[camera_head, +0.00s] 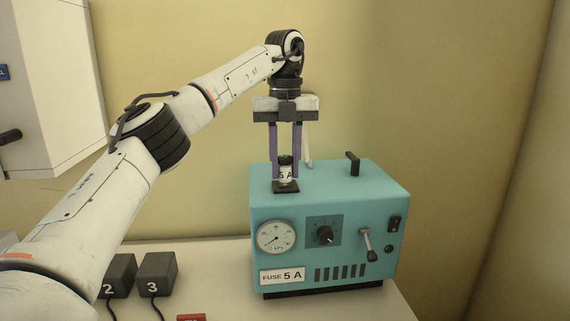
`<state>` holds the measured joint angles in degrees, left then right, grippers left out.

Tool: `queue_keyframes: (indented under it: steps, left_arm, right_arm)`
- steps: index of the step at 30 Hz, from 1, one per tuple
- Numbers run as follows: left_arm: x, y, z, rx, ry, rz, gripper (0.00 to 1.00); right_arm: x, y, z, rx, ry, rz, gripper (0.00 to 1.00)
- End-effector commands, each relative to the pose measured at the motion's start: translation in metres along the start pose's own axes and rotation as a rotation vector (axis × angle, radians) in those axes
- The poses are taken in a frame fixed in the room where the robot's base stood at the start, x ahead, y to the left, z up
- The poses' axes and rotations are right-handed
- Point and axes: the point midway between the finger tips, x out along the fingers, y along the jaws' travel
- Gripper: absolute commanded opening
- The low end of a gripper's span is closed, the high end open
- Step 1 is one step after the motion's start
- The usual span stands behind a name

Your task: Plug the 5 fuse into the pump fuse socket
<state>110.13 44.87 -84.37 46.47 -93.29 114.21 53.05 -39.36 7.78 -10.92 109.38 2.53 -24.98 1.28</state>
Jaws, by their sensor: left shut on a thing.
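The teal pump (335,220) stands on the bench and carries a label reading "FUSE 5 A" (282,276). A dark fuse socket (286,187) sits on its top at the left. My left gripper (286,165) points straight down over the socket, its purple fingers shut on the fuse marked "5 A" (286,174). The fuse is upright, and its lower end is at the socket. I cannot tell how deep it sits in it. My right gripper is not in view.
The pump has a gauge (276,237), a knob (324,234), a lever (368,243) and a black top handle (352,161). Dark blocks marked 2 (119,274) and 3 (157,273) with cords stand at the left. A white cabinet (55,90) is at upper left.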

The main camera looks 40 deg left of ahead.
Motion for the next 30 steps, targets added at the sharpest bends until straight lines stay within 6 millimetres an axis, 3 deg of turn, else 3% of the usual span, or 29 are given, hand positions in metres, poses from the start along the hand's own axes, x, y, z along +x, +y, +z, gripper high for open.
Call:
queue_keyframes:
  steps: [26, 27, 30]
  left_arm:
    - [0.011, 0.0, 0.0, 0.0, 0.0, 0.0, 0.0]
    - [0.01, 0.0, 0.0, 0.0, 0.0, -0.001, 0.32]
    - [0.01, 0.0, 0.0, 0.0, 0.0, -0.001, 0.47]
  right_arm:
    - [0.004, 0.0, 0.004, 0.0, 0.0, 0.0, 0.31]
    - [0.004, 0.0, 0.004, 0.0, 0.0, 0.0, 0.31]
    - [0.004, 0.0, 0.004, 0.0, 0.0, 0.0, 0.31]
